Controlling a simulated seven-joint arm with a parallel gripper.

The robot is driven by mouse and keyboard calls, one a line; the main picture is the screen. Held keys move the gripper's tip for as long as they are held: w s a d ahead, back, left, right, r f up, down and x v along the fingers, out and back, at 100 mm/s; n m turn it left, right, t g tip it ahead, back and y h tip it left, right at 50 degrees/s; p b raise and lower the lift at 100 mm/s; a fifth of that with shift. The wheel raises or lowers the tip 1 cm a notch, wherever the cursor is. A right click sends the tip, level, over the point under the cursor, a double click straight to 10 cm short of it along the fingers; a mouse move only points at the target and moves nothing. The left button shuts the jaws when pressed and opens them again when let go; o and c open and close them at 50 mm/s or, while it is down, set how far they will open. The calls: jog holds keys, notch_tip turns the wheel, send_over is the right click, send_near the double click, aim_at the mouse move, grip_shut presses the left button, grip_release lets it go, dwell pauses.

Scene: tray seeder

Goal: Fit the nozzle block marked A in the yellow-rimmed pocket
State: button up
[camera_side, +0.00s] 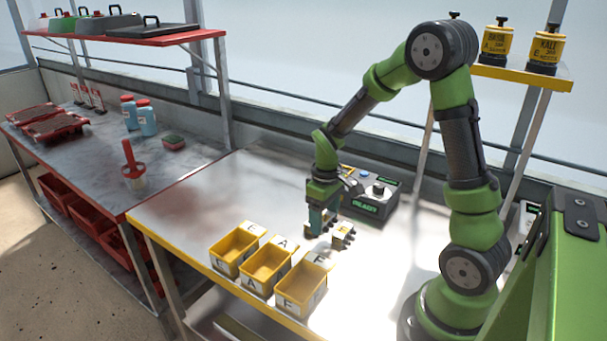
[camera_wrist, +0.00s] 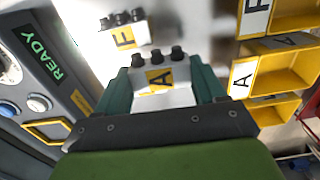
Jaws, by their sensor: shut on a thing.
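My gripper (camera_side: 318,222) is low over the bench, left of the control unit in the side view. In the wrist view, my gripper (camera_wrist: 160,78) has its two teal fingers closed on the sides of the nozzle block marked A (camera_wrist: 178,97), which is white and yellow with dark nozzles. In the side view the fingers mostly hide that block, and I cannot tell if it touches the bench. The yellow-rimmed pocket (camera_wrist: 36,123) shows at the left of the wrist view, beside the control unit's dials. It looks dark inside, apart from the held block.
A second block, marked F (camera_side: 343,235), stands close by my gripper; it also shows in the wrist view (camera_wrist: 124,38). Three yellow bins, E (camera_side: 226,267), A (camera_side: 255,281) and F (camera_side: 290,302), line the front edge. The control unit (camera_side: 368,206) reads READY.

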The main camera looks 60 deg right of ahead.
jog(key=shift+s+a+r, duration=0.15)
jog(key=shift+s+a, duration=0.1)
jog(key=shift+s, duration=0.55)
jog(key=w+d+r, duration=0.3)
jog(key=d+r, duration=0.1)
jog(key=d, duration=0.4)
jog(key=w+d+r, duration=0.3)
jog(key=w+d, duration=0.1)
jog(key=d, duration=0.3)
jog(key=w+d+r, duration=0.3)
jog(key=d+r, duration=0.1)
jog(key=d, duration=0.4)
jog(key=shift+a+f, duration=0.15)
jog(key=shift+f, duration=2.25)
jog(key=shift+a+f, duration=0.1)
jog(key=shift+f, duration=2.3)
jog(key=shift+f, duration=0.5)
